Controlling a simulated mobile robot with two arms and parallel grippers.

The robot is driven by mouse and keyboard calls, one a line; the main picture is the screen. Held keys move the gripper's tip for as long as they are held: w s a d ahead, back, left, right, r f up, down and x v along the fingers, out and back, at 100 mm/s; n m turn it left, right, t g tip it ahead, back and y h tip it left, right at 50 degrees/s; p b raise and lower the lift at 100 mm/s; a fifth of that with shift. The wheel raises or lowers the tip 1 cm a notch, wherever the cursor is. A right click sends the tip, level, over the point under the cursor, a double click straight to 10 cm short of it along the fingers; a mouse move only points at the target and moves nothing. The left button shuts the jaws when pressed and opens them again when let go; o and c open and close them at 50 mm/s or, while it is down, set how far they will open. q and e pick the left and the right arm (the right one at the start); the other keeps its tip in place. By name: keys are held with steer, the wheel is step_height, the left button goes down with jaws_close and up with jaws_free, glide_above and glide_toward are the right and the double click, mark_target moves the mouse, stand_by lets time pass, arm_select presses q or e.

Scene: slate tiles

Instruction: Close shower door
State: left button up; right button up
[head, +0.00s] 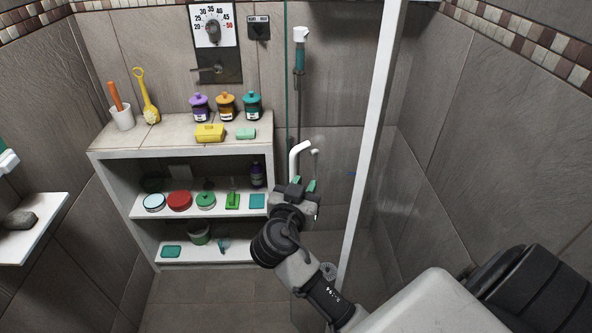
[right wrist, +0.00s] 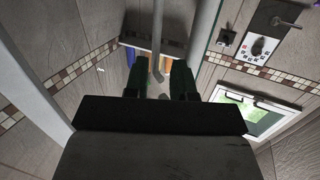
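The shower door is a clear glass pane (head: 340,90) with a greenish left edge, beside a tall white post (head: 372,130). A white curved handle (head: 293,158) shows near the pane's left edge. How far the door stands open is hard to tell. My right gripper (head: 303,184) is just below the handle in the head view, its green fingertips pointing up. In the right wrist view its two fingers (right wrist: 159,82) are apart, with a grey bar (right wrist: 158,45) showing in the gap beyond them. I cannot tell whether they touch the handle. My left gripper is not in view.
A white shelf unit (head: 110,167) on the left holds jars, tins, sponges and brushes. A small white shelf (head: 45,215) with a stone juts in at far left. A shower hose and head (head: 300,50) hang behind the glass. Tiled walls (head: 500,130) close in the right side.

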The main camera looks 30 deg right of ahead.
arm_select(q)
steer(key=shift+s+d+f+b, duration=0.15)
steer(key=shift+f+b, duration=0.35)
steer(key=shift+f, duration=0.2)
arm_select(e)
steer(key=a, duration=0.1)
steer(key=s+a, duration=0.1)
steer(key=a, duration=0.2)
steer(key=shift+s+a+r, duration=0.2)
steer(key=shift+s, duration=0.15)
steer(key=shift+d+f, duration=0.1)
arm_select(q)
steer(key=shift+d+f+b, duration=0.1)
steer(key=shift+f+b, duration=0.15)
steer(key=shift+b, duration=0.05)
arm_select(e)
steer(key=shift+s+d, duration=0.15)
steer(key=shift+d, duration=0.05)
